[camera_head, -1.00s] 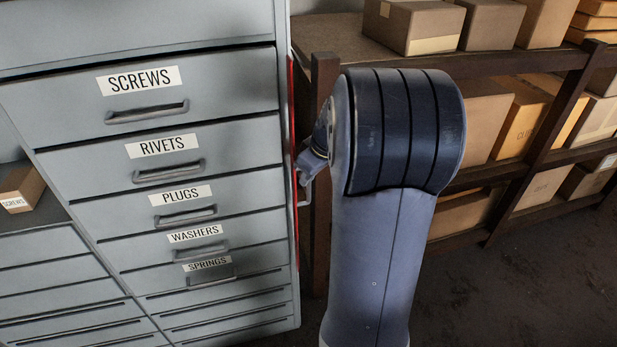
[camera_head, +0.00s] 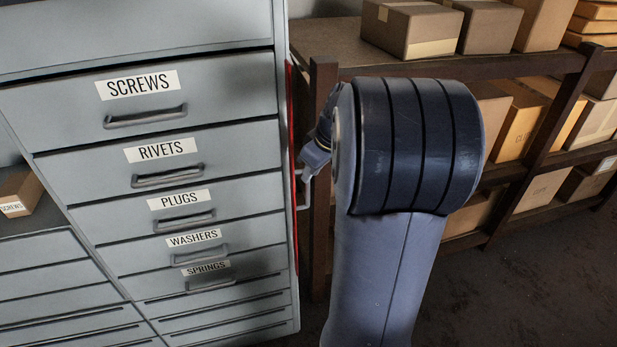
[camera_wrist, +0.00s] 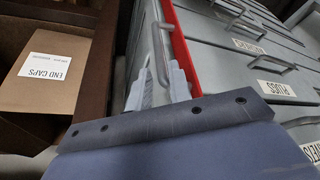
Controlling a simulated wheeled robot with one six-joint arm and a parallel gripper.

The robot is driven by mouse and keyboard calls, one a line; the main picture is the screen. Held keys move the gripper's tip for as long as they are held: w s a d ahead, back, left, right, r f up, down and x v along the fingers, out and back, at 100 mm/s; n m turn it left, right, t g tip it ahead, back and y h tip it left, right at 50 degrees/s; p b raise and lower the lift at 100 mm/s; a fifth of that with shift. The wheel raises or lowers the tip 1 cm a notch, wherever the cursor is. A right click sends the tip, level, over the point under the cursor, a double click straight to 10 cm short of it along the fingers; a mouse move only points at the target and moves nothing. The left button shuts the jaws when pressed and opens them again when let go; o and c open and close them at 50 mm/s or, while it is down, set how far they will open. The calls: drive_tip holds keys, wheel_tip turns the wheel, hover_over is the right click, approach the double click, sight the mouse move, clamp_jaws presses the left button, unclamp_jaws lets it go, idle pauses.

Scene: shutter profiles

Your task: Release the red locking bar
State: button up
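The red locking bar (camera_head: 291,150) runs upright along the right front edge of the grey drawer cabinet (camera_head: 283,60). In the wrist view the red bar (camera_wrist: 184,50) slants down behind the right finger. A pale grey handle (camera_head: 305,190) stands out beside the bar; the wrist view shows this handle (camera_wrist: 161,42) just beyond my fingers. My gripper (camera_wrist: 159,72) has its two fingers apart, with the handle's near end in line with the gap. Contact cannot be made out. In the head view my gripper is mostly hidden behind my arm.
The drawers carry labels such as SCREWS (camera_head: 138,85) and RIVETS, and all look closed. A dark shelf rack (camera_head: 330,70) with cardboard boxes (camera_head: 412,28) stands close to the right of the cabinet. An END CAPS box (camera_wrist: 45,85) shows in the wrist view. Dark floor is free at lower right.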

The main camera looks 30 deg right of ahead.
drive_tip(key=v, duration=0.7)
drive_tip(key=x, duration=1)
drive_tip(key=shift+w+f, duration=0.15)
drive_tip(key=shift+f, duration=0.2)
drive_tip(key=shift+a, duration=0.1)
